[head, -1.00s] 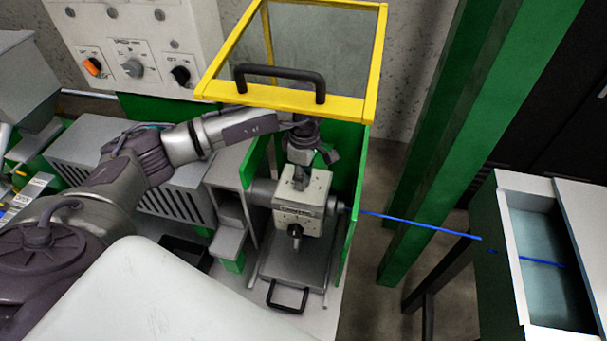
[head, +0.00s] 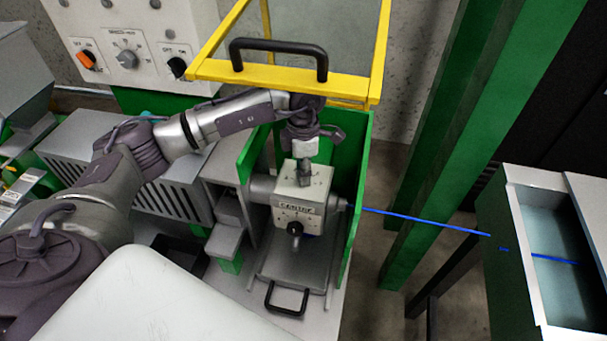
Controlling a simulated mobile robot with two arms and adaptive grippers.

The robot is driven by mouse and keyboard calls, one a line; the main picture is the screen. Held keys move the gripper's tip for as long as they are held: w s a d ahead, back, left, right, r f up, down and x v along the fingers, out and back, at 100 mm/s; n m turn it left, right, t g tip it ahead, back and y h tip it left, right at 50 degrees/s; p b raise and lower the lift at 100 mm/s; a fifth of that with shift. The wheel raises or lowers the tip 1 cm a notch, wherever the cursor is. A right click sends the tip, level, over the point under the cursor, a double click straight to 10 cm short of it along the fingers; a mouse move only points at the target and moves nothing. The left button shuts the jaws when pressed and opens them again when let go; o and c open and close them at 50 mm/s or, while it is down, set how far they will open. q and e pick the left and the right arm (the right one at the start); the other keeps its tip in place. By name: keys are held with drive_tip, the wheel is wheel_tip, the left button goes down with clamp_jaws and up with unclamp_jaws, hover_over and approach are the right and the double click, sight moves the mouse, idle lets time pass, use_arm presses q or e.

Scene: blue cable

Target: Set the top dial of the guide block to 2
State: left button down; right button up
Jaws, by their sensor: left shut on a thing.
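The guide block (head: 312,222) is a pale grey box with a front dial (head: 294,228) that has a dark knob and a small scale. Its top dial (head: 304,180) sits on the upper face, with small marks beside it. My left gripper (head: 304,165) points straight down over the block and is shut on the top dial's knob. The fingertips are small here, and the dial's setting cannot be read. The blue cable (head: 425,219) leaves the block's right side. My right gripper is not in view.
Green side plates (head: 352,200) stand on both sides of the block. A control panel (head: 130,40) is at the back left. The cable runs right to a water trough (head: 550,240).

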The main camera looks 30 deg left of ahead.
use_arm(q)
drive_tip(key=n+b, duration=0.1)
drive_tip(key=n, duration=0.1)
drive_tip(key=shift+n, duration=0.4)
drive_tip(key=n+b, duration=0.1)
drive_tip(key=n, duration=0.2)
drive_tip(key=shift+n+b, duration=0.3)
drive_tip(key=shift+b, duration=0.1)
drive_tip(key=n+b, duration=0.1)
drive_tip(key=n, duration=0.4)
drive_tip(key=shift+r, duration=0.1)
drive_tip(key=shift+t, duration=0.3)
drive_tip(key=c, duration=0.8)
unclamp_jaws()
drive_tip(key=shift+o, duration=0.2)
wheel_tip(320, 180, up, 7)
drive_tip(key=shift+a+r, duration=0.15)
drive_tip(key=shift+r, duration=0.05)
